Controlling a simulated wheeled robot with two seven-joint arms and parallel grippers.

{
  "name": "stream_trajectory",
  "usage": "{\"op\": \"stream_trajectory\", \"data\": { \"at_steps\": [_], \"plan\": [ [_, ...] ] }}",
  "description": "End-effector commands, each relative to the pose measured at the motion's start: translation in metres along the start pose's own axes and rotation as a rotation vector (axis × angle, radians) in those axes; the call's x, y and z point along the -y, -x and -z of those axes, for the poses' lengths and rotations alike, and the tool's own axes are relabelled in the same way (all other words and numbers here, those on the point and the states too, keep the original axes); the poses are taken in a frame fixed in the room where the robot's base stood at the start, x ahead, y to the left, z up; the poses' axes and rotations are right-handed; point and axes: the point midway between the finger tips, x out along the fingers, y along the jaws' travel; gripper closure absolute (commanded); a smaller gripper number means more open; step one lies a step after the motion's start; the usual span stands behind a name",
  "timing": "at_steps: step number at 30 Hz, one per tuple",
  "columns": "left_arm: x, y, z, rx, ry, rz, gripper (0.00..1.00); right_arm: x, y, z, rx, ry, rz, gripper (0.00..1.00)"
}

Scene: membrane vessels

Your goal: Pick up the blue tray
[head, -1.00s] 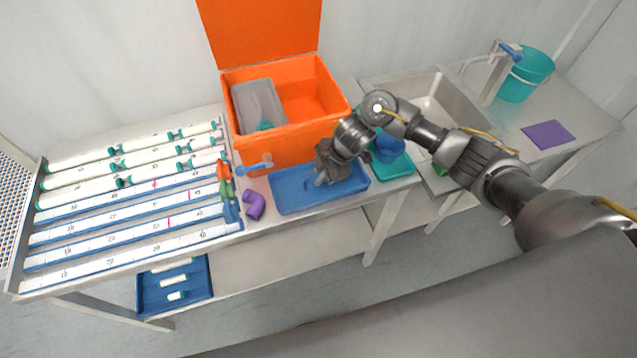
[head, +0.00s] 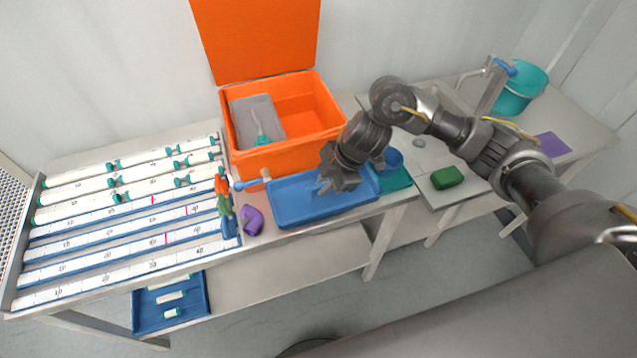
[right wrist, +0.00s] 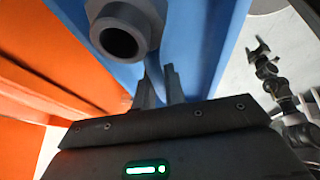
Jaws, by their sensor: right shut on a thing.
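The blue tray (head: 290,212) is at the front of the table, before the orange box. My right gripper (head: 322,186) reaches down into it from the right and is shut on a light blue raised part inside it. In the right wrist view my fingers (right wrist: 161,84) are close together over the blue tray (right wrist: 205,50). What exactly lies between them is mostly hidden. I cannot tell clearly whether the tray is clear of the table. My left gripper (right wrist: 258,48) shows small at the right of the wrist view.
The open orange box (head: 285,160) stands close behind the tray. A purple piece (head: 252,220) and a rack of white tubes (head: 120,220) are left. A teal tray (head: 397,182) with a blue bowl (head: 392,160) is close right. Another blue tray (head: 142,318) is on the lower shelf.

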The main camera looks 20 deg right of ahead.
Motion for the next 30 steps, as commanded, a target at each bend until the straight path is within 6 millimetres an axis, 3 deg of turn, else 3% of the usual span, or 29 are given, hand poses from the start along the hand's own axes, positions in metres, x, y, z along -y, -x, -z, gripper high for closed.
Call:
{"op": "stream_trajectory", "data": {
  "at_steps": [1, 6, 12, 19, 30],
  "plan": [
    [0.000, 0.003, 0.000, 0.000, 0.000, 0.000, 0.28, 0.005, 0.015, 0.005, 0.001, 0.010, -0.005, 1.00],
    [0.000, 0.000, 0.000, 0.000, 0.000, 0.000, 0.28, 0.041, 0.034, 0.012, 0.000, 0.009, -0.003, 1.00],
    [0.000, 0.000, 0.000, 0.000, 0.000, 0.000, 0.28, 0.070, 0.053, 0.018, 0.000, 0.005, -0.001, 1.00],
    [0.000, 0.000, 0.000, 0.000, 0.000, 0.000, 0.28, 0.084, 0.062, 0.022, 0.000, 0.001, -0.001, 1.00],
    [0.000, 0.000, 0.000, 0.000, 0.000, 0.000, 0.28, 0.085, 0.062, 0.022, 0.000, 0.000, 0.000, 1.00]
  ]
}}
